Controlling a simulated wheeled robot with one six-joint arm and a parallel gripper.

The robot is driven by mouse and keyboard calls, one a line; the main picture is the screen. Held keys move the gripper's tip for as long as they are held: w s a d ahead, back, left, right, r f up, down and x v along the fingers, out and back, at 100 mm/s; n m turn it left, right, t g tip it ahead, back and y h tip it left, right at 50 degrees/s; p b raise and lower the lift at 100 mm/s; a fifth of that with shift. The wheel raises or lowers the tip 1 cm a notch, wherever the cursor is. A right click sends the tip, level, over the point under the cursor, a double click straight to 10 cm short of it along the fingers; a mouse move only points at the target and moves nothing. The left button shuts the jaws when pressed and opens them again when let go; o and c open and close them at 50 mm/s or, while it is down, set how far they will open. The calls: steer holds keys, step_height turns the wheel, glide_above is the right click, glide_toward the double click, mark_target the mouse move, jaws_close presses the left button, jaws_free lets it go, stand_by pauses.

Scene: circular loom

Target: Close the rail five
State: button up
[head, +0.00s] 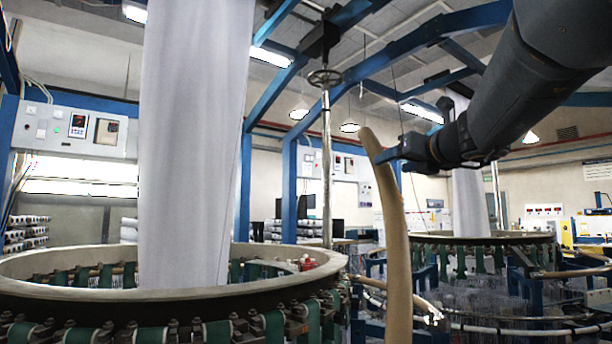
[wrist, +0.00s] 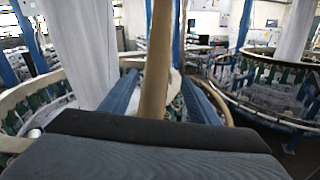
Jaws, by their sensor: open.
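A tan curved rail (head: 393,235) stands raised and nearly upright beside the near loom in the head view; I take it to be rail five, though no number shows. It also shows in the wrist view (wrist: 158,62). My gripper (head: 384,156) is near the upper part of the rail. In the wrist view my gripper (wrist: 160,84) is open, with one blue finger on each side of the rail. The rail passes between the fingers; I cannot tell whether either touches it. The rail's lower end is cut off in the head view.
The near loom's ring (head: 60,262) and a tall white fabric column (head: 193,150) fill the left. A second loom (head: 480,240) stands at the right. A metal post with a handwheel (head: 325,78) and blue frame beams (head: 440,28) are close behind and above.

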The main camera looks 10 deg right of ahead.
mark_target(386, 165)
steer(key=w, duration=0.3)
steer(key=w+a, duration=0.1)
steer(key=w, duration=0.1)
steer(key=shift+w, duration=0.2)
steer(key=shift+w+d+p, duration=0.1)
steer(key=shift+w+p, duration=0.2)
steer(key=shift+w, duration=0.3)
